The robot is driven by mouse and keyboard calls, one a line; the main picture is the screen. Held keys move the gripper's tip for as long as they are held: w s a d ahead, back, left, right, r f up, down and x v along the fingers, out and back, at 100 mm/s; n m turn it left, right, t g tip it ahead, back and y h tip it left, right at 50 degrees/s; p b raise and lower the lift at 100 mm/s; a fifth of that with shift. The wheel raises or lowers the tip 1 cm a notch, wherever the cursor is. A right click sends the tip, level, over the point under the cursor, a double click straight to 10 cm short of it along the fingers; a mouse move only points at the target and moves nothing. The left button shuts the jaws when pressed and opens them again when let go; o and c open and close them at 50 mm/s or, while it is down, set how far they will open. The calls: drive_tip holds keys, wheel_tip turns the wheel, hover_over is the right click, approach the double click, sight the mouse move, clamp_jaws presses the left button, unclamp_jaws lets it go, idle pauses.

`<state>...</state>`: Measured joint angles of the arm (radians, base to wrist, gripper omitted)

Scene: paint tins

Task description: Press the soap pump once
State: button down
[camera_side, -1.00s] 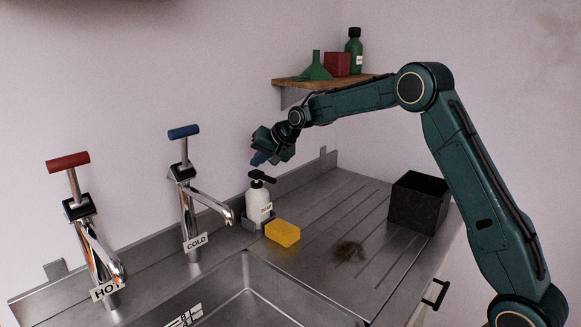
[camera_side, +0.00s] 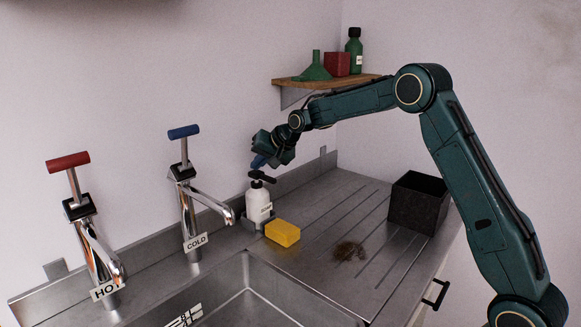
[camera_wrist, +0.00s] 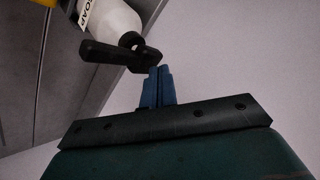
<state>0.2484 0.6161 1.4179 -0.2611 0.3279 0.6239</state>
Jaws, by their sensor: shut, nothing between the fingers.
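The soap bottle (camera_side: 258,206) is white with a black pump head (camera_side: 262,177) and stands upright in a small grey holder at the back of the steel counter. My gripper (camera_side: 258,161) is shut and empty, its blue fingertips just above the pump head. In the wrist view the blue fingers (camera_wrist: 157,75) are together and their tips meet the edge of the black pump head (camera_wrist: 120,54) in the picture. I cannot tell whether they touch it. The white bottle (camera_wrist: 110,20) shows beyond it with its label partly cut off.
A yellow sponge (camera_side: 283,233) lies right of the bottle. The cold tap (camera_side: 187,200) stands to its left, the hot tap (camera_side: 90,240) farther left. A dark open box (camera_side: 418,203) stands right. A shelf (camera_side: 325,81) hangs behind my arm. The ribbed drainer is mostly clear.

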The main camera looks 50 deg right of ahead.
sight(259, 172)
drive_tip(key=shift+f, duration=0.75)
idle(1.1)
drive_tip(key=shift+r, duration=1.25)
drive_tip(key=shift+r, duration=0.1)
drive_tip(key=shift+r, duration=2.45)
